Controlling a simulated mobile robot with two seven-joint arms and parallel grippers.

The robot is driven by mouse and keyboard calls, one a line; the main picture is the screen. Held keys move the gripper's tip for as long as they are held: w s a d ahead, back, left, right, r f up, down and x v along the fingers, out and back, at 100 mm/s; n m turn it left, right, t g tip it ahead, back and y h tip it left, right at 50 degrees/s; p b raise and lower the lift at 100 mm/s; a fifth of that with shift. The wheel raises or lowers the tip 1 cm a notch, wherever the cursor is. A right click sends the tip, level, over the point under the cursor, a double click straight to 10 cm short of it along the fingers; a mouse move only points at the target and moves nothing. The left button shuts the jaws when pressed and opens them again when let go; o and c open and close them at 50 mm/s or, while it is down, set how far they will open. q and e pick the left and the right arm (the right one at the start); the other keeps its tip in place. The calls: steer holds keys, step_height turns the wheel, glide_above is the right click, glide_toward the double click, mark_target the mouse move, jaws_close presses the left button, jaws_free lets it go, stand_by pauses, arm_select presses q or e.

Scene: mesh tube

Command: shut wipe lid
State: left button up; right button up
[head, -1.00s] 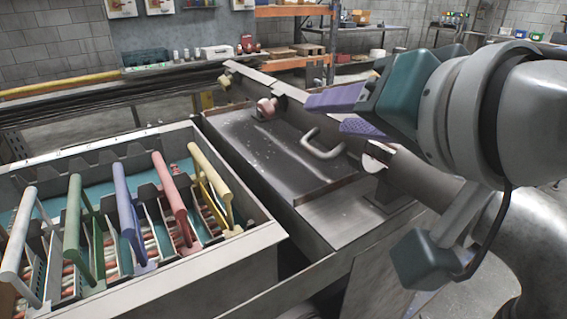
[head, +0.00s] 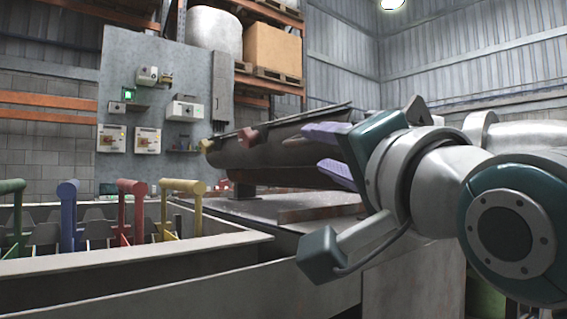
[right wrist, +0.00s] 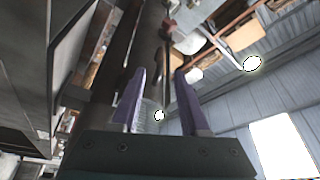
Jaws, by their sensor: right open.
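In the head view my right gripper (head: 312,148) is open, its two purple fingers pointing left in front of a long dark tube-like piece (head: 262,158). A thin raised edge (head: 322,113) runs along the top of this piece; I cannot tell whether it is the wipe lid. A red knob (head: 249,137) and a yellow knob (head: 206,145) sit on the piece. In the right wrist view the open fingers (right wrist: 160,88) have a thin grey edge (right wrist: 166,75) between them, with no clear contact. The dark piece (right wrist: 121,45) lies to the left. My left gripper is not in view.
At left is a metal bin (head: 130,265) with coloured handles, including red (head: 133,210) and yellow (head: 183,187). A metal bench top (head: 250,208) lies under the dark piece. A grey panel with switch boxes (head: 150,90) and a pallet rack (head: 270,80) stand behind.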

mark_target(303, 144)
steer(key=b+x, duration=0.1)
steer(key=x, duration=0.6)
steer(key=shift+b+x, duration=0.3)
steer(key=shift+x, duration=0.5)
jaws_close()
steer(key=shift+r, duration=0.1)
stand_by(0.6)
